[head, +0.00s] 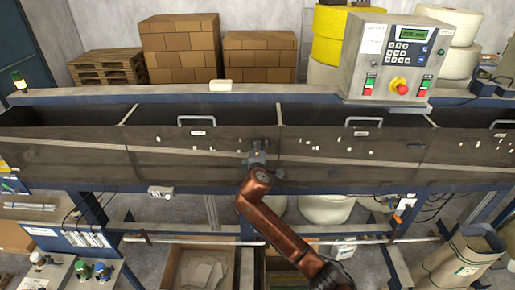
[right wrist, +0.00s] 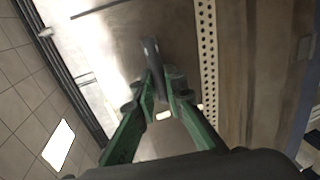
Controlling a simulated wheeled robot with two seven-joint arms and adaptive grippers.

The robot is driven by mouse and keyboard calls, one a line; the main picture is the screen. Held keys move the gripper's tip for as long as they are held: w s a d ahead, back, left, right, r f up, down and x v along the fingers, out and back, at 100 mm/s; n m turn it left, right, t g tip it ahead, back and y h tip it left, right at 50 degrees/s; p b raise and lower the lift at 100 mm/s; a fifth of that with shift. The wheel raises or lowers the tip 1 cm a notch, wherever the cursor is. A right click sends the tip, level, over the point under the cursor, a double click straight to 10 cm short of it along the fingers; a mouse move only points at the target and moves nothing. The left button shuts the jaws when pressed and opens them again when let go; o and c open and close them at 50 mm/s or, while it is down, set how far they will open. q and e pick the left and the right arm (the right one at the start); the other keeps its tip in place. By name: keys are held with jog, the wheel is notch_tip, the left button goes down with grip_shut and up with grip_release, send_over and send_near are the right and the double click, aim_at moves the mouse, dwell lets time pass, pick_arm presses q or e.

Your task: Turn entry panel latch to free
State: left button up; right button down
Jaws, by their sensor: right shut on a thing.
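The entry panel (head: 205,160) is a dark, scuffed, brownish panel on the front of the long machine. Its surface also shows in the right wrist view (right wrist: 125,40). My right gripper (head: 258,157) is at the panel face, near the middle of the head view. In the right wrist view its green fingers (right wrist: 160,92) are shut on a grey latch handle (right wrist: 152,58). In the head view the gripper hides the latch, so I cannot tell its turn angle there. My left gripper is not in view.
A control box (head: 398,60) with a red stop button stands on the upper rail at right. Pull handles (head: 197,120) sit along the panel tops. Below are cardboard boxes (head: 202,268), a lower rail, and bottles (head: 83,269) at left.

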aim_at(266, 134)
jog(key=shift+m, duration=0.3)
jog(key=m, duration=0.2)
jog(key=d+r+m+y, duration=0.1)
jog(key=m, duration=0.2)
jog(key=r+m+y+b, duration=0.1)
jog(key=m, duration=0.1)
jog(key=shift+d+r+m, duration=0.25)
jog(key=shift+m, duration=0.05)
jog(key=m, duration=0.1)
jog(key=d+m, duration=0.1)
jog(key=m+t+y, duration=0.1)
jog(key=m, duration=0.1)
jog(key=shift+d+r, duration=0.15)
jog(key=shift+r, duration=0.15)
jog(key=shift+d+r+m+t+b, duration=0.1)
jog(key=shift+d+m+t+b, duration=0.15)
jog(key=shift+m, duration=0.6)
jog(key=shift+d+m+t+b, duration=0.2)
jog(key=shift+d+m, duration=0.15)
jog(key=shift+m, duration=0.5)
jog(key=shift+d, duration=0.1)
jog(key=c, duration=2)
grip_release()
